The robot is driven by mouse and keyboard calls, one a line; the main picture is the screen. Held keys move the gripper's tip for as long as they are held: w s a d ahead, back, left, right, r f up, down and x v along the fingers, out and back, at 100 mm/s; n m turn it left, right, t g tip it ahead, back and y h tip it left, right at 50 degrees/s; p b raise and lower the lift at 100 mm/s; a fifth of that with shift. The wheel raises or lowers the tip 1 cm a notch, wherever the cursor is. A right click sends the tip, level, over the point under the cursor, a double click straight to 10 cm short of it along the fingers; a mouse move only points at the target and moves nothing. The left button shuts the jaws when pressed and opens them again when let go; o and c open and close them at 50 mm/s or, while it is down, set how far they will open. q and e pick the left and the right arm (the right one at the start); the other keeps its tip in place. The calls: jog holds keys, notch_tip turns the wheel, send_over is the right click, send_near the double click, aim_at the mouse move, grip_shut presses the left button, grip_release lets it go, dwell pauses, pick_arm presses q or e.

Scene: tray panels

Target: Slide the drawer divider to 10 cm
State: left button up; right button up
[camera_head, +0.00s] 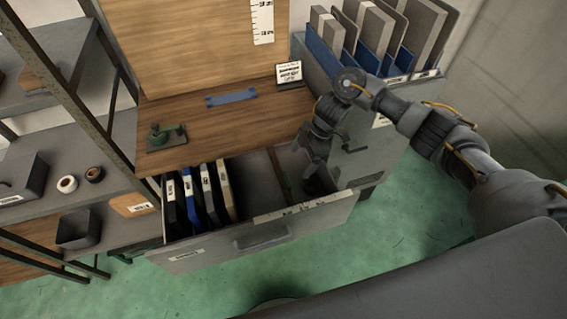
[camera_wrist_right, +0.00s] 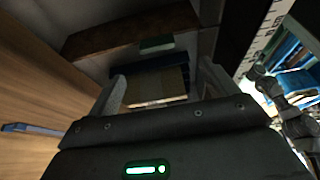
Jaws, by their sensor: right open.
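The drawer (camera_head: 205,250) is pulled open below the wooden desktop. A thin brown upright panel, which looks like the divider (camera_head: 279,176), crosses the drawer right of its middle. A pale marked strip (camera_head: 290,211) runs along the top of the drawer front. My right gripper (camera_head: 314,186) reaches down into the right part of the drawer, to the right of the divider. In the right wrist view its two fingers (camera_wrist_right: 160,90) are apart. A tan and dark blue shape (camera_wrist_right: 158,88) shows between them; I cannot tell whether they touch anything. My left gripper is out of view.
Several upright files (camera_head: 206,192) fill the drawer's left part. A drawer handle (camera_head: 262,238) sits on its front. A grey cabinet (camera_head: 365,158) with blue holders stands at right. A green tool (camera_head: 165,135) and a blue bar (camera_head: 231,97) lie on the desktop. Shelving stands at left.

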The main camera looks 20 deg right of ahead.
aim_at(287, 179)
jog(key=x, duration=0.6)
jog(key=p+x, duration=0.1)
jog(key=x, duration=0.2)
jog(key=shift+w+a, duration=0.15)
jog(key=shift+w, duration=0.2)
jog(key=shift+a+f, duration=0.25)
jog(key=shift+f, duration=0.55)
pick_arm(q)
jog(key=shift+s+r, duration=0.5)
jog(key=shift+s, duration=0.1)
